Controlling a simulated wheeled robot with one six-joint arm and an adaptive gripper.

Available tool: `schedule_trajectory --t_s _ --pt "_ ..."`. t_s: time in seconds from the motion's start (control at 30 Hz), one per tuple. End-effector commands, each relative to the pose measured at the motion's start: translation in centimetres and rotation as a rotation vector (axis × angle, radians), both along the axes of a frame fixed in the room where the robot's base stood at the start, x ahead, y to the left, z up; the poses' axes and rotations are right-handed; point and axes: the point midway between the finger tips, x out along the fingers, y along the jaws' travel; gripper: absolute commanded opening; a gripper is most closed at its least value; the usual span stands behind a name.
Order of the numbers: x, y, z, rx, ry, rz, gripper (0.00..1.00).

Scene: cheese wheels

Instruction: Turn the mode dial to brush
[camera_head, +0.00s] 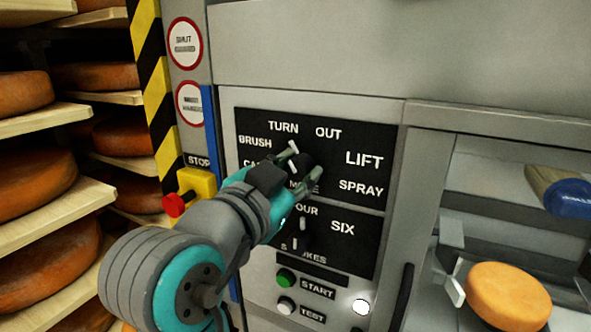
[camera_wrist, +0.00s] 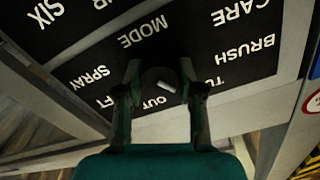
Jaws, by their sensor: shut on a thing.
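The black mode panel (camera_head: 375,150) carries the words BRUSH, TURN, OUT, LIFT and SPRAY around the mode dial. In the wrist view the round dark mode dial (camera_wrist: 158,78) sits between the two fingers of my gripper (camera_wrist: 160,72), which is shut on it. The dial's white mark points between OUT and the partly hidden TURN; BRUSH (camera_wrist: 245,50) lies further round to the right. In the head view my gripper (camera_head: 303,167) reaches the panel from the lower left, hiding most of the dial and part of the CARE and MODE labels.
Below is a second dial (camera_head: 303,227) with FOUR and SIX, then a green START button (camera_head: 286,277) and a TEST button (camera_head: 286,306). A red stop button (camera_head: 175,204) is at left. Shelves of cheese wheels (camera_head: 35,185) stand far left; a cheese wheel (camera_head: 508,295) sits in the right bay.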

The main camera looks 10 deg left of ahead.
Motion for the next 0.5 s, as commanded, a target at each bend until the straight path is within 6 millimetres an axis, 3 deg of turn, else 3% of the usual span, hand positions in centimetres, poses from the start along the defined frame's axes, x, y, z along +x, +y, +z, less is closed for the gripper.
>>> schedule_trajectory --t_s 0.5 --pt "0.02 0.04 -0.03 -0.393 0.144 -0.001 0.02"
